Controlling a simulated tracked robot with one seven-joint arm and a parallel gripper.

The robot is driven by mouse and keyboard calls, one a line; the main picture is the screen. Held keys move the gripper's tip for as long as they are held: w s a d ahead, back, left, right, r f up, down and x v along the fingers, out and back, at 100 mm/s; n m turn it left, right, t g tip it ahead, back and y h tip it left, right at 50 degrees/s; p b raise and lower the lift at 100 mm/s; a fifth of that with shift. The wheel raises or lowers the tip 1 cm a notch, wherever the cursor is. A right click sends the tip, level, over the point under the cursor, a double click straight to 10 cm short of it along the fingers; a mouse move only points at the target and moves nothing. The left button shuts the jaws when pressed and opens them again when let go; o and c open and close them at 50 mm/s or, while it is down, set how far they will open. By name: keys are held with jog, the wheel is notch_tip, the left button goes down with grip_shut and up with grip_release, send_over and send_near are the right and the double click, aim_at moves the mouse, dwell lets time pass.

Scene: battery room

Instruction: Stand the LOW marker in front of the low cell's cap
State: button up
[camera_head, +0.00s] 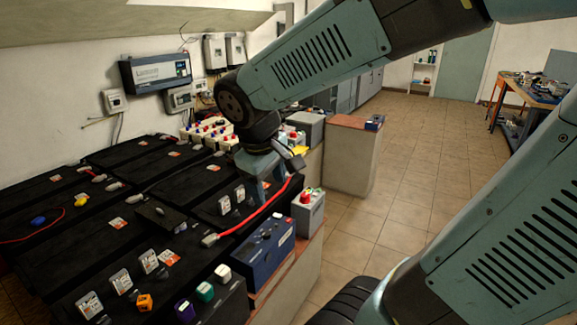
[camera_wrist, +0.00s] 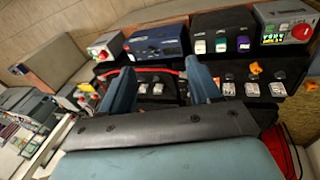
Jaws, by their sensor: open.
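My gripper (camera_head: 270,192) is open above the right part of the black batteries (camera_head: 62,255). In the wrist view, the gripper (camera_wrist: 160,80) shows two blue fingers spread apart, with nothing visibly held between them. Small white-and-orange pieces (camera_head: 224,204) stand on the battery just left of the gripper. Similar pieces (camera_head: 121,281) stand nearer the front, beside an orange piece (camera_head: 144,301), which also shows in the wrist view (camera_wrist: 256,69). I cannot read any lettering, so I cannot tell which piece is the LOW marker or which cap is the low cell's.
A red cable (camera_head: 250,218) runs close by the gripper. A blue box (camera_head: 263,254) and a grey box (camera_head: 308,213) stand to the right. White (camera_head: 223,271), green (camera_head: 205,292) and purple (camera_head: 184,310) pieces stand on a dark box in front. Open floor (camera_head: 405,170) lies right.

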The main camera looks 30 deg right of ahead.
jog(key=s+d+r+m+t+y, duration=0.1)
jog(key=s+r+m+t+y, duration=0.1)
jog(key=s+r+m, duration=0.3)
jog(key=shift+s+d+r+t, duration=0.2)
jog(key=shift+d+r+t, duration=0.1)
jog(key=shift+r+t, duration=0.15)
dwell(1.1)
